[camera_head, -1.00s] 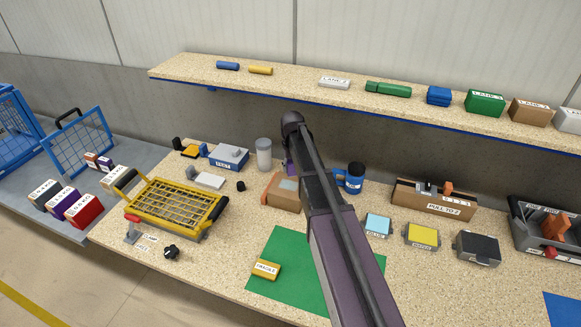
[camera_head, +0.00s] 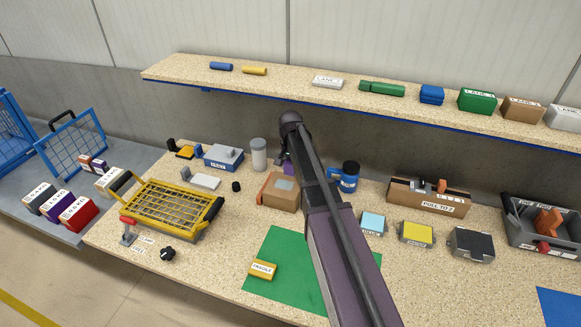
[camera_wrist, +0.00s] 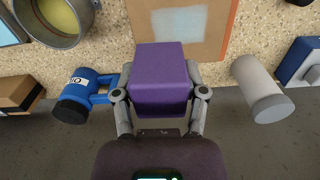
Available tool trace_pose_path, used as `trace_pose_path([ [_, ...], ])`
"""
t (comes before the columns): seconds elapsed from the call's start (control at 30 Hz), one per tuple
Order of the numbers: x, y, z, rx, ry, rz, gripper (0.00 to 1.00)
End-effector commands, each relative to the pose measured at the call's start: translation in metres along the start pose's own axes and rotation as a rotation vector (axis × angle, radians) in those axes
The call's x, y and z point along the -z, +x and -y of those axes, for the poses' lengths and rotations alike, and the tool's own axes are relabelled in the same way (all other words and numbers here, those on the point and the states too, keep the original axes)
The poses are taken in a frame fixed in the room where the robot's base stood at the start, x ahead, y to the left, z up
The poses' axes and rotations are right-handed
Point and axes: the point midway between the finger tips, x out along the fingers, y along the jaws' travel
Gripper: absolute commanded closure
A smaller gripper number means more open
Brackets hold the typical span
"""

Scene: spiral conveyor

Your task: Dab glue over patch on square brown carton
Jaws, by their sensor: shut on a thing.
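The square brown carton (camera_head: 278,201) sits on the speckled bench, left of my arm. A pale grey patch (camera_head: 285,184) shows on its top. In the wrist view the carton (camera_wrist: 216,46) is at the top, and its patch (camera_wrist: 179,22) is partly covered by the held block. My gripper (camera_wrist: 160,97) is shut on a purple block (camera_wrist: 160,75), close to the carton's edge. I cannot tell whether block and carton touch. In the head view only a bit of purple (camera_head: 288,168) shows behind the carton. A light blue pad (camera_head: 372,222), its label seemingly reading GLUE, lies right of my arm.
A blue mug (camera_head: 349,176) stands right of the carton and a grey cylinder (camera_head: 259,154) behind left. A round pot with yellowish contents (camera_wrist: 60,18) shows in the wrist view. A green mat (camera_head: 272,296) lies in front. A shelf (camera_head: 300,86) overhangs the back.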

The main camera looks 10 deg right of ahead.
Motion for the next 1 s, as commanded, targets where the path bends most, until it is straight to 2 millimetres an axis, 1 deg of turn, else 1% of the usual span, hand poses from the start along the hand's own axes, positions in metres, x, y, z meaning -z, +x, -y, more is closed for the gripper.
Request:
trace_pose_path([
  [0.33, 0.0, 0.0, 0.0, 0.0, -0.002, 0.0, 0.94],
  [0.57, 0.0, 0.013, 0.0, 0.0, -0.002, 0.0, 0.94],
  [1.0, 0.0, 0.046, 0.0, 0.0, -0.003, 0.0, 0.94],
])
